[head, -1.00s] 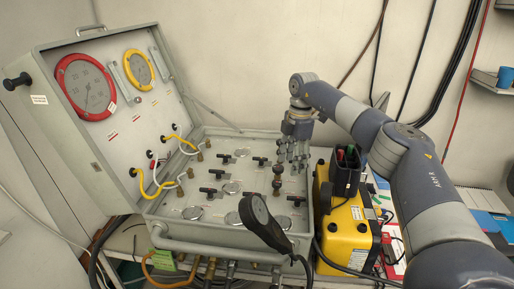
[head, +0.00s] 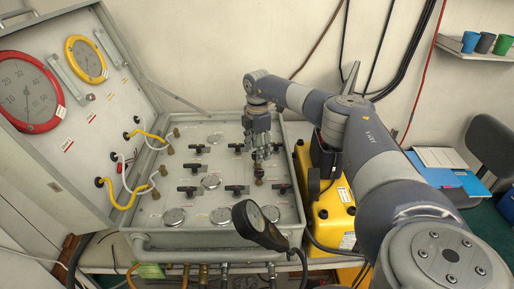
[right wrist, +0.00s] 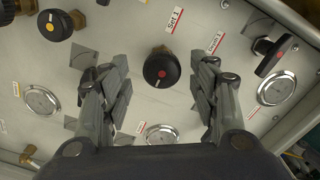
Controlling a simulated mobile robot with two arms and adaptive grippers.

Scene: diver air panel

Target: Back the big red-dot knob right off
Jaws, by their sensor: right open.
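The big red-dot knob (right wrist: 162,68) is black and round with a red dot in its middle, and it stands on the grey panel beside the "Set 1" label. In the right wrist view it lies between my right gripper's (right wrist: 157,88) two fingers, which are spread wide with a gap on both sides. In the head view my right gripper (head: 262,152) points down over the right part of the panel, just above a dark and brass fitting (head: 259,174) that looks like this knob. The fingertips partly cover that area. My left gripper is in neither view.
A yellow-dot knob (right wrist: 54,24) and a red-dot T-handle (right wrist: 276,55) flank the knob. Black T-handles (head: 188,190) and round discs cover the panel. A yellow case (head: 330,212) stands close on the right.

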